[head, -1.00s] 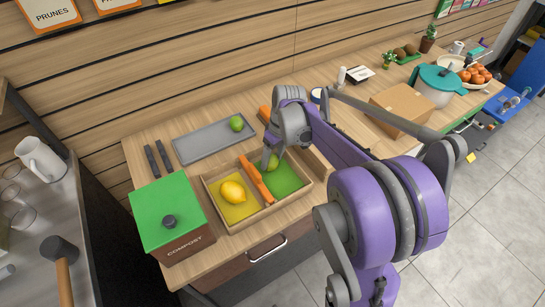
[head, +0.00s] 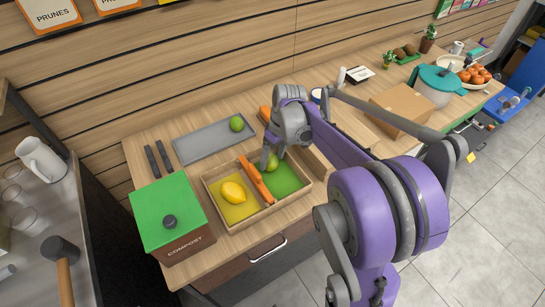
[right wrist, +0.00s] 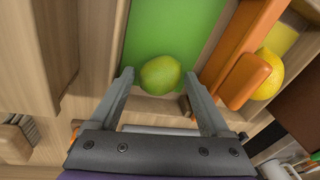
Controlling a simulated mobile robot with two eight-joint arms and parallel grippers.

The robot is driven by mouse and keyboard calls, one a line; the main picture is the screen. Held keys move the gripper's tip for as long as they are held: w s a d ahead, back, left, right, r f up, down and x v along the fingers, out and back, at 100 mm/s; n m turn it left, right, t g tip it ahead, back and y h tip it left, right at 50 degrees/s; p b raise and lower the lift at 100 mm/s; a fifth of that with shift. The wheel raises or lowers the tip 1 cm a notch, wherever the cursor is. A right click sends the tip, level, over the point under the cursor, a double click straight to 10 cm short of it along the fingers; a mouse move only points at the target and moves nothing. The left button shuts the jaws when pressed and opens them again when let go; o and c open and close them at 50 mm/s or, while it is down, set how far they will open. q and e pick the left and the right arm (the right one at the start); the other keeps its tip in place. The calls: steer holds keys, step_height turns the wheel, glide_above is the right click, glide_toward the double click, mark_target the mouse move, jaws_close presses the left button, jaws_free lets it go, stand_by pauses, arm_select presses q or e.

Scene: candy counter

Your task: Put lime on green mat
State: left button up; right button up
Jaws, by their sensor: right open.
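A lime (head: 272,164) lies at the far end of the green mat (head: 291,181), in the right part of a wooden tray. In the right wrist view the lime (right wrist: 160,75) sits between my spread fingers, with the green mat (right wrist: 175,30) under and beyond it. My right gripper (head: 273,158) is open around the lime; its fingertips (right wrist: 158,78) are on either side of it, with small gaps. My left gripper is not in view. Another green fruit (head: 237,124) lies on a grey tray (head: 205,143) behind.
The wooden tray (head: 238,227) also holds a yellow mat (head: 238,212) with a lemon (head: 233,191). A green-lidded compost bin (head: 172,218) stands at left. A cardboard box (head: 400,110) stands at right.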

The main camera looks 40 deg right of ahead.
steer(key=shift+s+d+r+p, duration=0.1)
steer(key=shift+d+r+p, duration=0.15)
steer(key=shift+r+p, duration=0.85)
steer(key=shift+s+d+r+p, duration=0.1)
steer(key=shift+d+r+p, duration=0.2)
steer(key=shift+r, duration=1.4)
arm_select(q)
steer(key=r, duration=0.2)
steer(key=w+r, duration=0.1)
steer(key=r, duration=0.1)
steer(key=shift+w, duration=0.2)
arm_select(e)
steer(key=shift+a, duration=0.1)
steer(key=o, duration=0.3)
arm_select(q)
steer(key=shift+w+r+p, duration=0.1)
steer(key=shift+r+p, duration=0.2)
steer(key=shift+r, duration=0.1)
arm_select(e)
steer(key=r, duration=0.3)
steer(key=d+r, duration=0.1)
steer(key=r, duration=0.3)
steer(key=s+r, duration=0.1)
steer(key=r, duration=0.2)
steer(key=shift+d+r, duration=0.3)
steer(key=shift+d, duration=0.05)
